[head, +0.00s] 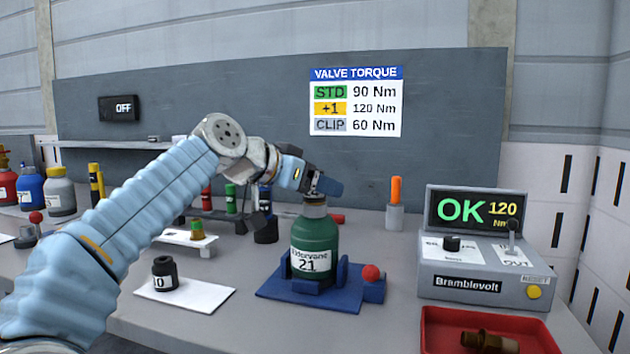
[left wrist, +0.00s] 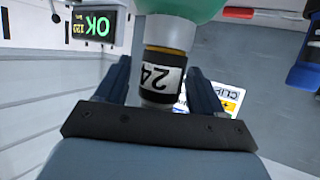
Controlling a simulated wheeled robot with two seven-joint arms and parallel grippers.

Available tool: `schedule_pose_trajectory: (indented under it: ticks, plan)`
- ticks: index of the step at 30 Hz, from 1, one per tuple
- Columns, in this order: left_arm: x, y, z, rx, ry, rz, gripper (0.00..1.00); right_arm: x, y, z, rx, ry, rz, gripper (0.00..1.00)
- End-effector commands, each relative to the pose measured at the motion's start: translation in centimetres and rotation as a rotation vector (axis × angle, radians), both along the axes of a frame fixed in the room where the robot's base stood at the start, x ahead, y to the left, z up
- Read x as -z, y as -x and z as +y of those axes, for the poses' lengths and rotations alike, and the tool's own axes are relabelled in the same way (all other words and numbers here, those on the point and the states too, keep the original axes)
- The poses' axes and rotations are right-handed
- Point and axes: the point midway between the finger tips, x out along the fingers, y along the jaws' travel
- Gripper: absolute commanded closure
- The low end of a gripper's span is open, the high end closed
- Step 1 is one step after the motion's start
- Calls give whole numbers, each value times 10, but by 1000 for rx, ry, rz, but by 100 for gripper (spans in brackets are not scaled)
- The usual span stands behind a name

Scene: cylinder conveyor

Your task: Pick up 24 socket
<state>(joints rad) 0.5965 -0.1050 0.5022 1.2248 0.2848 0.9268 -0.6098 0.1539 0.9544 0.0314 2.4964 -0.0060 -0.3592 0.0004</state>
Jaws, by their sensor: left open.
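The 24 socket (left wrist: 160,77) is black with a white label marked 24. In the left wrist view it sits at the top of the green cylinder (left wrist: 180,8), over its brass-coloured neck. The green cylinder (head: 314,242), labelled 21, stands upright in a blue holder (head: 290,292) in the head view. My left gripper (head: 320,184) is at the cylinder's top, and its fingers hide most of the socket there. In the left wrist view my left gripper (left wrist: 160,88) is open, with one finger on each side of the socket. My right gripper is not in view.
A black socket marked 10 (head: 165,272) stands on a white mat (head: 205,297). A grey control box (head: 480,270) showing OK 120 is at right, above a red tray (head: 435,330) holding a brass part. Several coloured cylinders stand at far left. An orange-handled tool (head: 396,190) stands behind.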

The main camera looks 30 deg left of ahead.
Motion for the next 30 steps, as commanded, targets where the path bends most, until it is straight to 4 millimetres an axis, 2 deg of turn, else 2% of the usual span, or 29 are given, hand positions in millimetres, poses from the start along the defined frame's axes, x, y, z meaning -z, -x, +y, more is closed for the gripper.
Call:
schedule_pose_trajectory:
  ticks: [3, 11, 23, 30]
  plan:
    - [4, -12, -3, 1, 1, 0, 32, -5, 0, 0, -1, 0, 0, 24]
    - [6, -14, -4, -1, 0, -1, 33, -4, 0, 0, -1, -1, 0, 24]
    - [5, -13, -4, -1, 0, -2, 95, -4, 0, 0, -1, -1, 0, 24]
    - [4, -13, -4, 0, 1, -2, 97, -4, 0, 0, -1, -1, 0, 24]
